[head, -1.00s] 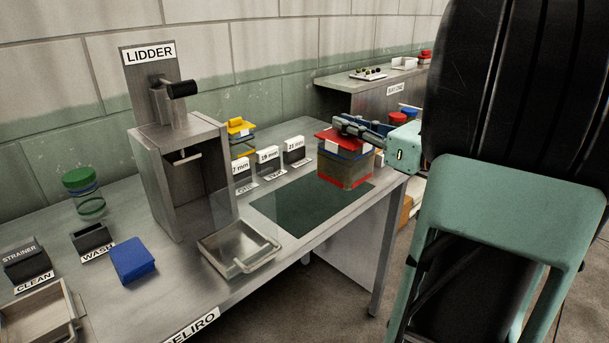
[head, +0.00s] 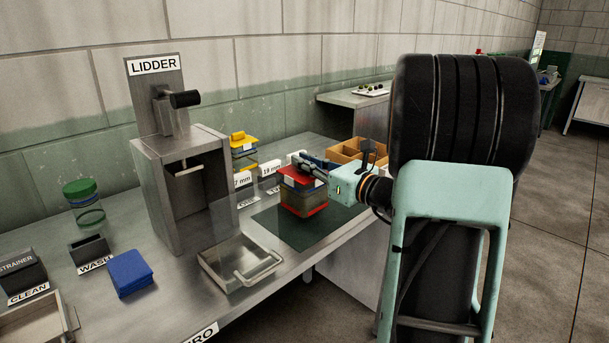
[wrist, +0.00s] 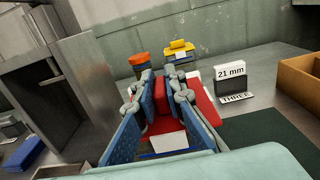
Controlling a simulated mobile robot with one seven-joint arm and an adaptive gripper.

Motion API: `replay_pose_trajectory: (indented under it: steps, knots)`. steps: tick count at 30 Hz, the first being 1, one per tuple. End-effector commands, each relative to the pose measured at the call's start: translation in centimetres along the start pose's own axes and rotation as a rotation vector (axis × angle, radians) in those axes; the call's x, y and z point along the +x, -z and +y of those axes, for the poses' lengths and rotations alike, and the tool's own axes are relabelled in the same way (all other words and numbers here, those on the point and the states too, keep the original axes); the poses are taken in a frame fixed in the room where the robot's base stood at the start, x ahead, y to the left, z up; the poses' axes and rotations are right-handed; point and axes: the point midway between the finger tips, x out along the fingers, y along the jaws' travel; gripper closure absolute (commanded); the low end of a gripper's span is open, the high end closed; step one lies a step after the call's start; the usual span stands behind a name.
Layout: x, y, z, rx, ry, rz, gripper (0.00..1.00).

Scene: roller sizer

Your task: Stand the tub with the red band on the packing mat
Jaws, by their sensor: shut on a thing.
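The tub with the red band (head: 303,198) is clear-walled with a red lid, a white label and a red band round its bottom. My gripper (head: 304,170) is shut on the top of its red lid, which also shows between the blue finger pads in the wrist view (wrist: 201,104). The tub is upright over the dark green packing mat (head: 268,218), towards its back half. I cannot tell whether its base touches the mat. The mat also shows at the right of the wrist view (wrist: 262,132). The tub's lower part is hidden there.
The lidder (head: 180,185) and its tray (head: 222,262) stand left of the mat. Size signs, including 21 mm (wrist: 231,72), and a yellow-lidded tub (head: 243,146) stand behind. An orange divided box (head: 345,150) is at the back right. The mat's front is clear.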

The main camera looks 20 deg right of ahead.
Motion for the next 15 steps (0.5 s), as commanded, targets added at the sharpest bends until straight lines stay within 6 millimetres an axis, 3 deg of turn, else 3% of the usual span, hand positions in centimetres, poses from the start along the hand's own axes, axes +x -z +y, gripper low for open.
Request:
replay_pose_trajectory:
  steps: [5,15]
  knots:
    - [0.1,2.6,0.0,0.001,0.0,-0.002,1.0]
    - [0.0,3.0,0.0,-0.002,-0.001,-0.005,1.0]
